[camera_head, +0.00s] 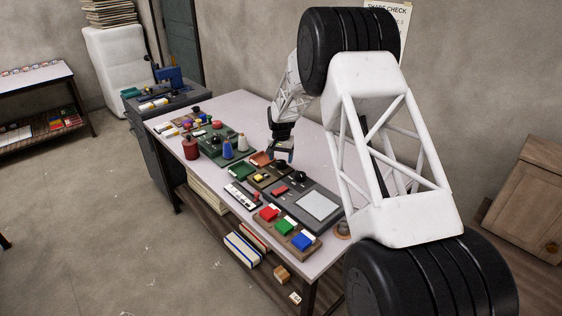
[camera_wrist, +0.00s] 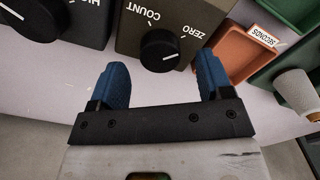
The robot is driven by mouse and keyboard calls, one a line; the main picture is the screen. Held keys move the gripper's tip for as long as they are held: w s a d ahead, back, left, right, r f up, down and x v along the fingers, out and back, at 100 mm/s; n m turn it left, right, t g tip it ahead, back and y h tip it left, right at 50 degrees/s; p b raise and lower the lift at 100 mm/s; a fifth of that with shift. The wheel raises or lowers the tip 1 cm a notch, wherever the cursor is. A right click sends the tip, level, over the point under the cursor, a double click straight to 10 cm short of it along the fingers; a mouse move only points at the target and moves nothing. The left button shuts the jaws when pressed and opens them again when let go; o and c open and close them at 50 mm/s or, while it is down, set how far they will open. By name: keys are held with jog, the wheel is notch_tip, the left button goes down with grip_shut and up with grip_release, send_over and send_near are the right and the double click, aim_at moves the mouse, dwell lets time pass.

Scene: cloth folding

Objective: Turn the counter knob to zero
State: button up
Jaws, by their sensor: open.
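The counter knob (camera_wrist: 160,50) is a round black knob with a pale pointer line, on an olive box (camera_wrist: 128,38). The words COUNT and ZERO are printed around it in the wrist view. I see no contact with the knob. In the head view my gripper (camera_head: 284,156) hangs low over the bench, and the knob (camera_head: 282,165) is close below it.
A second black knob (camera_wrist: 32,12) on a grey box is close to the left. An orange tray (camera_wrist: 247,48) labelled SECONDS and a pale spool (camera_wrist: 296,88) are to the right. Spools (camera_head: 229,149) stand farther left.

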aim_at(281, 162)
jog(key=shift+r, duration=2.7)
jog(key=shift+s+d+r, duration=0.2)
jog(key=shift+s+r, duration=0.1)
jog(key=shift+r, duration=0.2)
jog(key=s+d+r+n+t, duration=0.1)
jog(key=s+d+r, duration=0.6)
jog(key=s+r, duration=0.55)
jog(key=s+d+r, duration=0.7)
jog(key=s+r, duration=0.3)
jog(key=s, duration=0.5)
jog(key=s+d, duration=0.2)
jog(key=s, duration=1)
jog(key=s+d+t, duration=0.1)
jog(key=s+d, duration=0.2)
jog(key=s, duration=0.9)
jog(key=s+d+n, duration=0.1)
jog(key=s+d, duration=0.2)
jog(key=s, duration=0.9)
jog(key=shift+t, duration=0.3)
